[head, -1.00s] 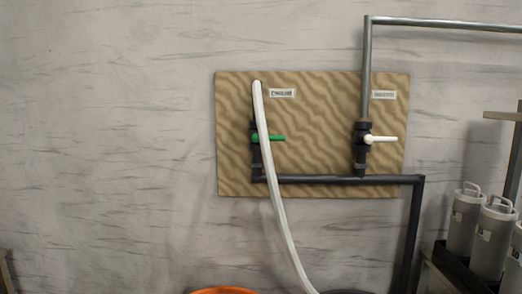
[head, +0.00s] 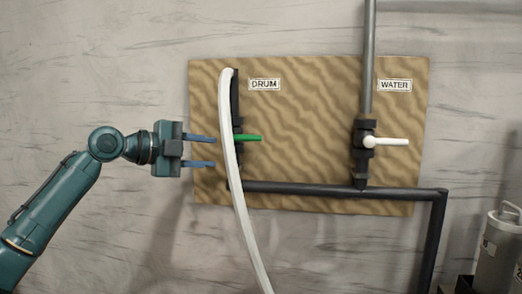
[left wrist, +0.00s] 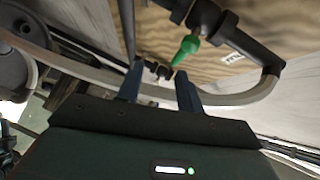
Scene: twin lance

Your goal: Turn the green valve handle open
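The green valve handle (head: 248,138) points right, level, from the dark valve under the DRUM label (head: 264,84) on the wooden board. A white hose (head: 238,190) hangs down in front of that valve's left side. My left gripper (head: 214,151) is open and empty, just left of the hose, its blue fingers pointing right at about the handle's height. In the left wrist view the green handle (left wrist: 187,48) shows beyond the open fingers (left wrist: 160,82), apart from them. My right gripper is not in view.
A second valve with a white handle (head: 390,142) sits at the right under the WATER label (head: 394,86). A dark pipe (head: 330,188) runs along the board's bottom. The wall at upper left is clear.

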